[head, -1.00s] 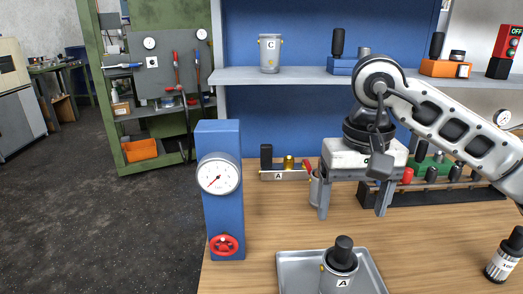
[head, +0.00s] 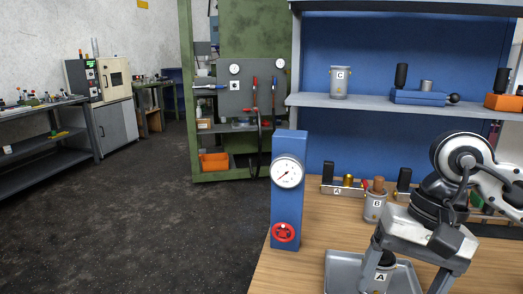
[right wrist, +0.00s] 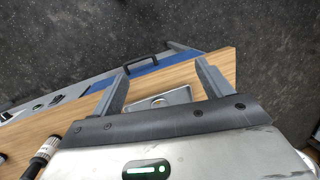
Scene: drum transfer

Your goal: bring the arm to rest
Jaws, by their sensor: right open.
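My right gripper (head: 403,280) is open and empty. In the head view it hangs at the lower right, in front of the tray (head: 340,262) and the canister labelled A (head: 381,278), partly covering both. In the right wrist view the fingers of my right gripper (right wrist: 163,66) stand wide apart with nothing between their tips. The tray (right wrist: 158,103) shows beyond the palm there. My left gripper is not in view.
A blue post (head: 285,205) with gauge and red valve stands at the bench's left edge. Canister B (head: 375,207) stands behind the gripper. Canister C (head: 340,82) is on the shelf (head: 400,108). Floor at left is clear.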

